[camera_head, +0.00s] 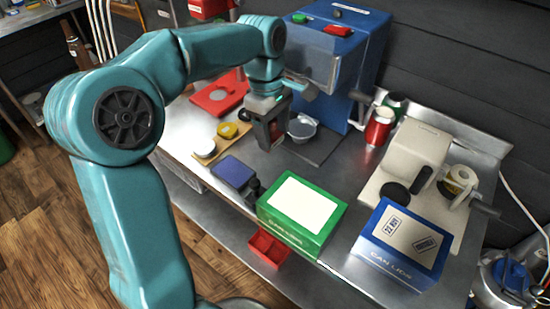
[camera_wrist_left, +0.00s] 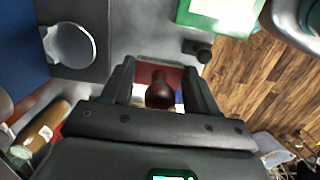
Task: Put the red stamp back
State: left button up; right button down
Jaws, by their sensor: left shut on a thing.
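My left gripper (camera_head: 268,140) hangs over the steel bench, pointing down, between the blue machine and the ink pad. It is shut on the red stamp, whose dark red handle (camera_wrist_left: 160,93) and red block show between the fingers in the left wrist view. In the head view the fingers mostly hide the stamp. A dark blue ink pad (camera_head: 234,171) lies in front of the gripper, with a small black object (camera_head: 252,189) beside it. A red divided tray (camera_head: 267,247) sits low at the bench's front edge. My right gripper is out of view.
A green box (camera_head: 303,208) and a blue can-lids box (camera_head: 400,243) with printed marks stand at the front right.

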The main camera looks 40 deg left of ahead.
pick_arm(q)
jog(key=f, duration=0.5)
jog(key=w+f, duration=0.1)
jog(key=f, duration=0.1)
jog(key=shift+f+b, duration=0.35)
jog(key=shift+b, duration=0.05)
jog(key=f, duration=0.3)
jog(key=shift+s+f, duration=0.2)
jog(key=shift+f, duration=0.15)
jog(key=shift+w+a+f, duration=0.1)
jog(key=shift+f, duration=0.3)
jog(key=o, duration=0.8)
jog(key=shift+f, duration=0.15)
jog(key=shift+o, duration=0.2)
